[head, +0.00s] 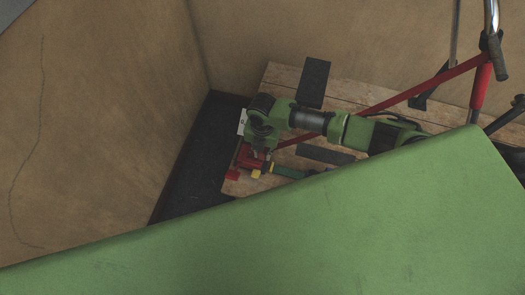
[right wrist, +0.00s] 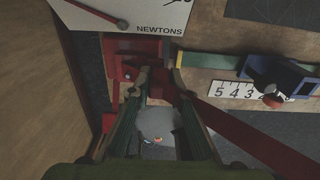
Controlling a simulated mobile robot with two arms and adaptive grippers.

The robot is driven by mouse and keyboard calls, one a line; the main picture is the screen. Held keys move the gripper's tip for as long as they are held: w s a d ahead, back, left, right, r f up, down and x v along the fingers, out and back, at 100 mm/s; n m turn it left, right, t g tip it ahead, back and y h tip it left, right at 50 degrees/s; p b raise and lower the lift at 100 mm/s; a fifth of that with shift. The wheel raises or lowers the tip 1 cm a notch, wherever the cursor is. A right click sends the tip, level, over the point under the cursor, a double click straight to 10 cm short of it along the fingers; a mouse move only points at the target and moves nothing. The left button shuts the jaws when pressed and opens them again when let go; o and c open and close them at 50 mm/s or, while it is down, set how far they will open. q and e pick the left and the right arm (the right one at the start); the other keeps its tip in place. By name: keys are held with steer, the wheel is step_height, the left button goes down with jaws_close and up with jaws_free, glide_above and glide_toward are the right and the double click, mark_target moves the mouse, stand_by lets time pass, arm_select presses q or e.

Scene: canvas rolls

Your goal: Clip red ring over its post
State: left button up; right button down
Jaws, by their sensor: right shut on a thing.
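My right gripper (head: 258,152) reaches down over the left end of a wooden board. In the right wrist view its fingers (right wrist: 160,75) are shut on the end of a red strap (right wrist: 245,130), where the red ring sits mostly hidden between the fingertips. The strap (head: 425,87) runs taut up to the right in the head view. Just beside the fingers is a red block (right wrist: 122,66) with a small knob on it; it also shows in the head view (head: 246,160). I cannot tell which part is the post. My left gripper is not in view.
A white card marked NEWTONS (right wrist: 130,14) with a red pointer lies beside the red block. A green bar (right wrist: 208,61), a blue slider (right wrist: 280,76) and a number scale are to the right. Wooden walls (head: 95,120) stand close left. A green surface hides the head view's lower part.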

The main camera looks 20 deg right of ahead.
steer(key=shift+f, duration=0.4)
steer(key=c, duration=1.8)
jaws_free()
steer(key=shift+r, duration=0.1)
step_height(320, 180, up, 12)
